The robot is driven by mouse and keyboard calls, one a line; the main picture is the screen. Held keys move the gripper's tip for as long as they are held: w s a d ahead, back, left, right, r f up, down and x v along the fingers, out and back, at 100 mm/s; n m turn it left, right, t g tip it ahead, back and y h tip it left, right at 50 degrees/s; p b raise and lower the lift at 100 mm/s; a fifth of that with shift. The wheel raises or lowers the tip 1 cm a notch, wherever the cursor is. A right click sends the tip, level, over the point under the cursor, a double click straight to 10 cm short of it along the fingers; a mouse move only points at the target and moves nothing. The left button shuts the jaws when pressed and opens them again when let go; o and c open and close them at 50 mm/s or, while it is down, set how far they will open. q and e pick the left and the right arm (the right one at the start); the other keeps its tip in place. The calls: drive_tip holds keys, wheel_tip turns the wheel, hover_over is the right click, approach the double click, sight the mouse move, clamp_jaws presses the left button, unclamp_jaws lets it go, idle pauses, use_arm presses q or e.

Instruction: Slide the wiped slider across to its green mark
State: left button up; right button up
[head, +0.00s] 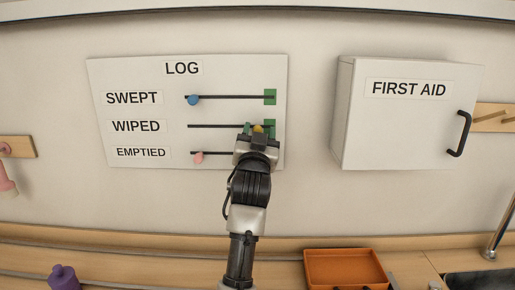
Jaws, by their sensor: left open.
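The white LOG board (135,75) hangs on the wall with three slots. On the WIPED row, the yellow slider knob (258,128) is near the right end of its dark slot (212,126), close beside the green mark (271,125), which is partly hidden. My left gripper (257,133) is in front of the knob, open, with a fingertip showing on each side of it. Whether a finger touches the knob cannot be told. The gripper hides the right part of the EMPTIED row. My right gripper is out of view.
The blue SWEPT knob (193,99) is at the left of its slot, with a green mark (270,97) at the right end. The pink EMPTIED knob (198,157) is at the left. A FIRST AID cabinet (400,125) juts out at right. An orange tray (345,270) is below.

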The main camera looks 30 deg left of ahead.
use_arm(q)
drive_tip(key=b+v, duration=0.2)
drive_tip(key=v, duration=0.7)
drive_tip(key=shift+s+d, duration=0.25)
drive_tip(key=shift+s, duration=0.05)
